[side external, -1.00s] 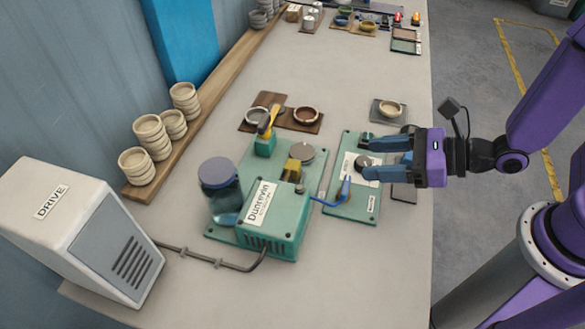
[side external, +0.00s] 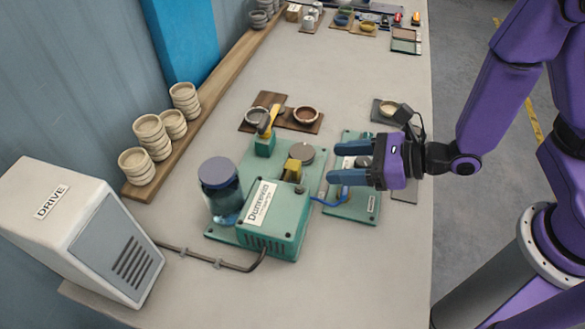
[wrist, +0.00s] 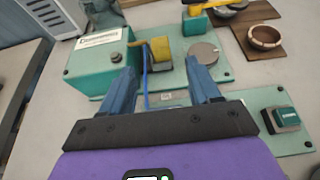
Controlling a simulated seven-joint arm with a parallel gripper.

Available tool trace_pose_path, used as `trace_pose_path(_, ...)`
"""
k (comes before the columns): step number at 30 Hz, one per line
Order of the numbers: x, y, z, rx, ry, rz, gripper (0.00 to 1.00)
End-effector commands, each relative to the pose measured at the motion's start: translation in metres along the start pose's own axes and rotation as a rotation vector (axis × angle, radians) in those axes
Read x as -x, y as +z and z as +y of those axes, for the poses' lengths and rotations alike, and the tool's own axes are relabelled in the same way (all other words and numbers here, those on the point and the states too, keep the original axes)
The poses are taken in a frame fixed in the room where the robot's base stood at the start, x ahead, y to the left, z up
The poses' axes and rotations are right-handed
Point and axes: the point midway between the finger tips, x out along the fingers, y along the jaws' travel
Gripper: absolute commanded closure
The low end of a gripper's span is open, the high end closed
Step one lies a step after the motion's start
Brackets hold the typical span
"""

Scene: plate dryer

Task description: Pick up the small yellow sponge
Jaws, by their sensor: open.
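A small yellow block (side external: 293,171) sits on the green dryer machine, between its labelled box and a grey disc; it also shows in the wrist view (wrist: 160,48). It may be the sponge, but I cannot tell for sure. A second yellow piece (side external: 266,126) shows on a green block behind it, also at the top of the wrist view (wrist: 200,7). My gripper (side external: 333,163) is open and empty, right of the machine and above the green panel. In the wrist view its fingertips (wrist: 160,66) frame the yellow block, which lies beyond them.
The green machine box (side external: 273,220) and lidded jar (side external: 220,185) stand left of my gripper. A blue cable (side external: 328,203) runs to the green panel (side external: 361,210). Bowls on boards (side external: 306,115) lie behind. The white drive box (side external: 82,230) is far left.

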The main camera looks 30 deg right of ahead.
Motion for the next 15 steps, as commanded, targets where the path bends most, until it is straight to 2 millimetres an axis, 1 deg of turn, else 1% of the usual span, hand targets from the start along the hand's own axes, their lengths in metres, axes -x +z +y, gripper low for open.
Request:
trace_pose_path(9,-0.042,0.0,0.0,-0.002,-0.002,-0.001,0.38)
trace_pose_path(12,-0.051,0.0,0.0,-0.001,-0.001,0.0,0.38)
trace_pose_path(15,-0.056,0.0,0.0,0.0,-0.001,0.0,0.38)
